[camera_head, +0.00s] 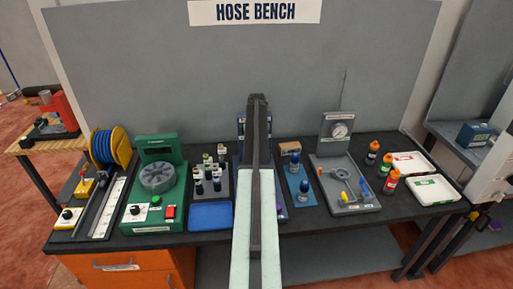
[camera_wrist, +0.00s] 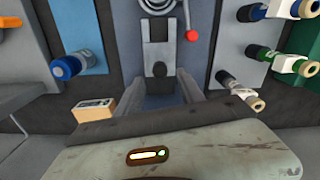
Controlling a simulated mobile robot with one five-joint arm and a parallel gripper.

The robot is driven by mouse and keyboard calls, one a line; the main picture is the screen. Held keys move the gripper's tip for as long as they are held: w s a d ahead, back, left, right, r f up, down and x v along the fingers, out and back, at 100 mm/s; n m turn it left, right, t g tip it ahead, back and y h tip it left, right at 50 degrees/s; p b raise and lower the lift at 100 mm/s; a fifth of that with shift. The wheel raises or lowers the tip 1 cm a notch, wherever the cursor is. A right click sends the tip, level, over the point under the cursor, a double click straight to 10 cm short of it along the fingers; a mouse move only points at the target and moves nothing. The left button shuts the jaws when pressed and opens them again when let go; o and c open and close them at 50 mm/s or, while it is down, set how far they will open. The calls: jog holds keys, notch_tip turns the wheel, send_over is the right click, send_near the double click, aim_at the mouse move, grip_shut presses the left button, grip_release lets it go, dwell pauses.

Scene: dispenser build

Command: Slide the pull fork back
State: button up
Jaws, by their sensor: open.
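My gripper (camera_wrist: 160,82) is in the wrist view, where two dark grey fingers appear to reach up from behind the worn pale casing, apart and with nothing clearly held between them.
A green machine (camera_head: 153,205), a gauge stand (camera_head: 340,129) and white trays (camera_head: 435,190) share the dark bench. A red ball knob (camera_wrist: 191,36) shows beside the middle device.

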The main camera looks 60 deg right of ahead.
notch_tip(320, 180, up, 5)
jog(key=p, duration=0.3)
jog(key=shift+p, duration=0.35)
jog(key=shift+f, duration=0.1)
